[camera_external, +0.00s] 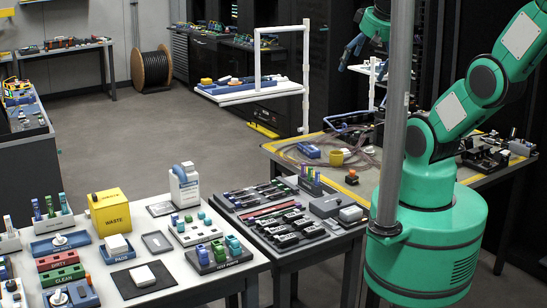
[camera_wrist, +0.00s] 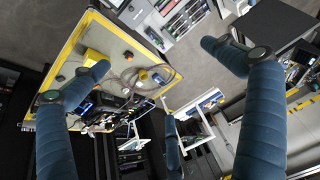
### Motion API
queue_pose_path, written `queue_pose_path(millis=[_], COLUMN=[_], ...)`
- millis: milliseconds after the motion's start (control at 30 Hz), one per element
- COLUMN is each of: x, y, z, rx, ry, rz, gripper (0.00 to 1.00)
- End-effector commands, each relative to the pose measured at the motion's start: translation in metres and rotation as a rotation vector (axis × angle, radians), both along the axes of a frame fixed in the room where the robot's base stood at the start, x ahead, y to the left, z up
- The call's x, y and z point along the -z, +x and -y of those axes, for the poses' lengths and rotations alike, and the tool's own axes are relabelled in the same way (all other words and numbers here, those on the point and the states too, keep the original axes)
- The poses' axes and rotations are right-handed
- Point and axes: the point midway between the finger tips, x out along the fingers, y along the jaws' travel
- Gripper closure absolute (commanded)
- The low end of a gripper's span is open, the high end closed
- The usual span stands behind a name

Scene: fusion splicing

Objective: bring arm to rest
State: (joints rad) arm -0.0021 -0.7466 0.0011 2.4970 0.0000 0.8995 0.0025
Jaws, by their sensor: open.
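My green arm (camera_external: 455,110) rises from its round green base at the right of the external view and bends over at the top. My gripper (camera_external: 362,56) hangs at the upper middle right, partly cut off by the top edge and partly hidden by a grey pole. In the wrist view my gripper (camera_wrist: 155,57) shows blue padded fingers spread wide apart, with a third finger at the bottom middle. It is open and nothing is between the fingers.
A yellow-edged workbench (camera_external: 280,148) stands beside my base, with cables and small devices on it. A white-framed shelf (camera_external: 303,90) stands behind it. The grey pole (camera_external: 397,120) stands in front of my arm. A white table (camera_external: 190,285) with several trays and a yellow waste box (camera_external: 110,212) is at the front left.

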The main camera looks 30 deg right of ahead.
Motion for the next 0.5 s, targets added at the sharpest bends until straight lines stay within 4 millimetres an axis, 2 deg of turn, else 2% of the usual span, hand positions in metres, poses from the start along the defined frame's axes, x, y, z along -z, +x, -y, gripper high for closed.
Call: queue_pose_path(millis=[367,500], x=[0.0013,0.0088], y=[-0.0017,-0.0015], z=[0.0008,0.0007], rx=[0.000,0.000], ry=[-0.001,-0.001], rz=[0.001,0.001], gripper=[0.00,0.00])
